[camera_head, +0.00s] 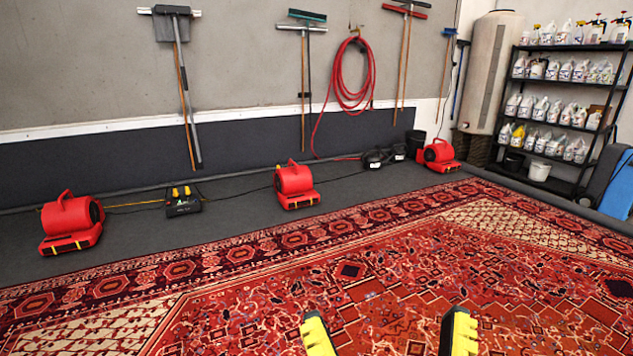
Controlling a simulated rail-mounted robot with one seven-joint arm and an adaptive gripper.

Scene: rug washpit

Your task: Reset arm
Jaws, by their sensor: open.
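My gripper (388,335) shows at the bottom edge of the head view, right of centre. Its two yellow and black fingers are wide apart, with only rug showing between them. It is open and empty. The rest of my arm is out of view below the frame. A large red patterned rug (400,270) lies flat on the floor below and around the gripper. I cannot tell the exact height of the fingers above it.
Red blowers stand behind the rug, at left (72,222), centre (297,186) and back right (438,154). A black box (183,200) sits between two of them. A shelf of bottles (560,100) and a tall tank (492,75) stand back right. Squeegees and a red hose (350,80) hang on the wall.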

